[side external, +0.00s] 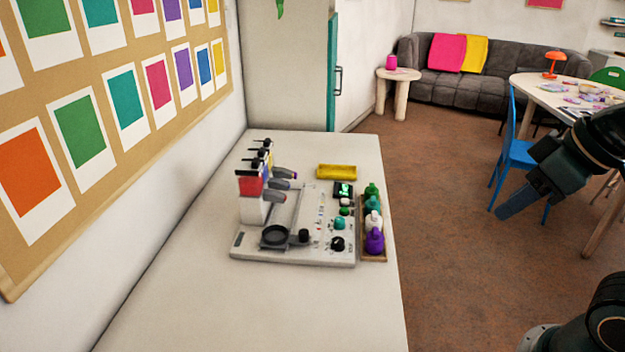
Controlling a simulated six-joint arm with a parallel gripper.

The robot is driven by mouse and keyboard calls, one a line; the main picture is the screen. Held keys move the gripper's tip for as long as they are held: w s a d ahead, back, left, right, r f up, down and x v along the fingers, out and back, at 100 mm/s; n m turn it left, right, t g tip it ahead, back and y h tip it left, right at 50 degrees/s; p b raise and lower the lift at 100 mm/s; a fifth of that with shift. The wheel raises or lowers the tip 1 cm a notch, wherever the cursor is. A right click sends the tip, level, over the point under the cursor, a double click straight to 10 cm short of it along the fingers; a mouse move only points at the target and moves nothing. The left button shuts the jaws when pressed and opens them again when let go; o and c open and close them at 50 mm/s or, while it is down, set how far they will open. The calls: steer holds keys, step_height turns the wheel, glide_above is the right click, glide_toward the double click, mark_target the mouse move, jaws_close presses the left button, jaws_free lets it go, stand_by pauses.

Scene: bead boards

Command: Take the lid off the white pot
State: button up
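The white pot (373,223) stands upright in a narrow wooden tray (374,258) on the right side of the white table. It is between a teal pot (372,205) and a purple pot (375,241). A small white top shows on it, partly overlapping the teal pot behind. My gripper (505,208) is at the right of the picture, well apart from the pots and past the table's right edge. It points down and to the left. Its fingers look like one block from this side, so the gap between them is hidden.
A white machine (300,250) with knobs, a dark round dish and several dispensers stands just left of the tray. A green pot (371,189) is at the tray's far end. A yellow tray (337,172) lies behind. The table's front (250,310) is clear.

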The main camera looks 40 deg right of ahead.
steer(key=o, duration=0.6)
